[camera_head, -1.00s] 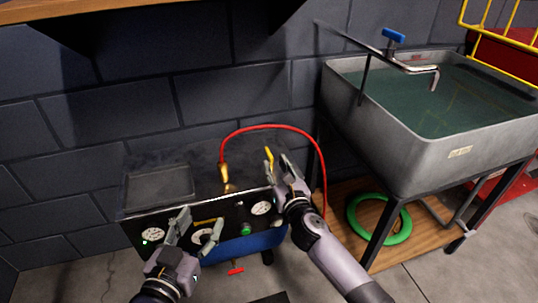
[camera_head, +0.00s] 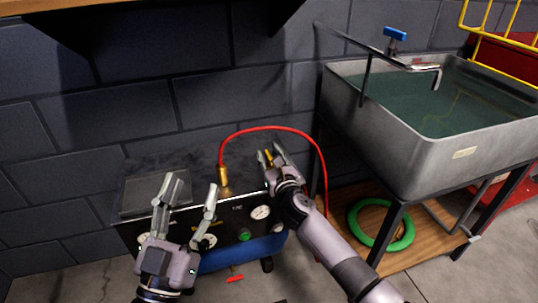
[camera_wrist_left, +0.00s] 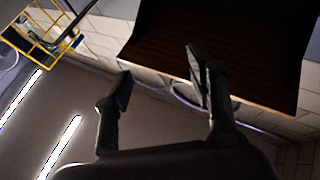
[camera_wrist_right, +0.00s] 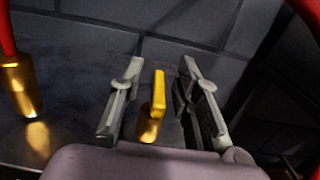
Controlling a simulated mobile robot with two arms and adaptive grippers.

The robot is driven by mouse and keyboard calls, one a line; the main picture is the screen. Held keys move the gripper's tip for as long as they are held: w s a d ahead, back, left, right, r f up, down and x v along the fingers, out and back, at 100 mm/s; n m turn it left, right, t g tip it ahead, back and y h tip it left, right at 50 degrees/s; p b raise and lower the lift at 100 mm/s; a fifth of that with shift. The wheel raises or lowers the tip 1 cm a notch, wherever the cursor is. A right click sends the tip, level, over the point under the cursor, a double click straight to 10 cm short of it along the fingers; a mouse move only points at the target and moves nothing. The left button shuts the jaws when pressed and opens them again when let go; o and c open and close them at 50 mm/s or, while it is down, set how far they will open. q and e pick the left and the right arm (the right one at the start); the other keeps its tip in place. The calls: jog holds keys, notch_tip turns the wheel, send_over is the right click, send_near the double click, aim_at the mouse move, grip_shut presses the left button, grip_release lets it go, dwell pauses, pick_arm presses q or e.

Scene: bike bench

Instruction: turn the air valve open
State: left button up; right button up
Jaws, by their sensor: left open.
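The air valve has a yellow lever (camera_wrist_right: 158,92) on a brass stem (camera_wrist_right: 148,128) and stands on top of the compressor (camera_head: 130,232). In the right wrist view the lever stands between the two fingers of my right gripper (camera_wrist_right: 152,95), with a gap on each side. In the head view my right gripper (camera_head: 270,158) is around the lever (camera_head: 267,156), which is partly hidden. My left gripper (camera_head: 190,190) is open and empty in front of the compressor panel, fingers pointing up. The left wrist view shows its open fingers (camera_wrist_left: 160,90) with nothing between them.
A red hose (camera_head: 270,128) arches from a brass fitting (camera_head: 223,178) on the compressor and drops behind my right arm. A steel sink (camera_head: 440,165) with water stands at right, above a wooden shelf with a green ring (camera_head: 403,235). A block wall is close behind.

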jog(key=shift+c, duration=1.1)
grip_shut()
pick_arm(q)
jog(key=shift+s+r, duration=0.25)
jog(key=shift+s, duration=0.25)
